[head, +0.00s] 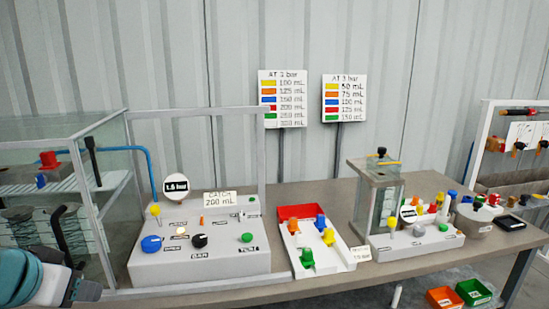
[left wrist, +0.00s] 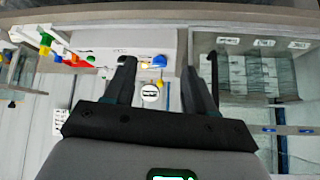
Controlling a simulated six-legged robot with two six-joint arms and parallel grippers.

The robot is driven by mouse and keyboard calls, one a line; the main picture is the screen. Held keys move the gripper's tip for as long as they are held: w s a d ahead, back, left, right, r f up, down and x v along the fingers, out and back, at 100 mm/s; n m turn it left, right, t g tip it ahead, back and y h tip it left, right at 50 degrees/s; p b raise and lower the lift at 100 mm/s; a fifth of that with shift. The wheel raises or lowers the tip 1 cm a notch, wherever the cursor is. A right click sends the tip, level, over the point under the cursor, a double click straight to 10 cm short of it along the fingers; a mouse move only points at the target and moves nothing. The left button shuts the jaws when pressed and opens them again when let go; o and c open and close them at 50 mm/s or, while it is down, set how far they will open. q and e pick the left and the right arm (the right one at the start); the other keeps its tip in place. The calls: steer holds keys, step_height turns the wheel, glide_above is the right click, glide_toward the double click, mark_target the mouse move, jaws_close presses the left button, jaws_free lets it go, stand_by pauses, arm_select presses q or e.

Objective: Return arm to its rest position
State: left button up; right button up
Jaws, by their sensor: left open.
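My left gripper (head: 71,178) is at the left of the head view, with its teal and white arm coming in at the lower left corner. My right gripper is not in view.
The glass tank (head: 70,125) stands left of the grey control panel (head: 200,266). A red and white tray (head: 340,260) and a second pump unit (head: 380,190) stand further right. Orange (head: 441,297) and green (head: 473,292) bins are below the table. Two sign boards stand behind.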

arm_select(q)
steer(key=w+d+f+g+h, duration=0.1)
steer(key=w+d+f, duration=0.15)
steer(key=f, duration=0.25)
steer(key=w+d+f, duration=0.2)
steer(key=w+f, duration=0.1)
steer(key=f, duration=0.2)
steer(key=d+f+g+h+p, duration=0.15)
steer(key=d+f, duration=0.35)
steer(key=f, duration=0.5)
steer(key=d+f+g+h, duration=0.15)
steer(key=d+f, duration=0.25)
steer(key=f, duration=0.6)
steer(key=s+d+f+g, duration=0.1)
steer(key=s+d+f, duration=0.1)
steer(key=s+f, duration=0.3)
steer(key=s+d+f+n+g+p, duration=0.1)
steer(key=s+d+f, duration=0.2)
steer(key=s+f, duration=0.3)
steer(key=s+d+f+g, duration=0.1)
steer(key=s+d+f, duration=0.2)
steer(key=s+f, duration=0.2)
steer(key=shift+s+f+n+h, duration=0.2)
steer(key=shift+s+n+h, duration=0.2)
steer(key=shift+s, duration=0.6)
steer(key=shift+d, duration=0.1)
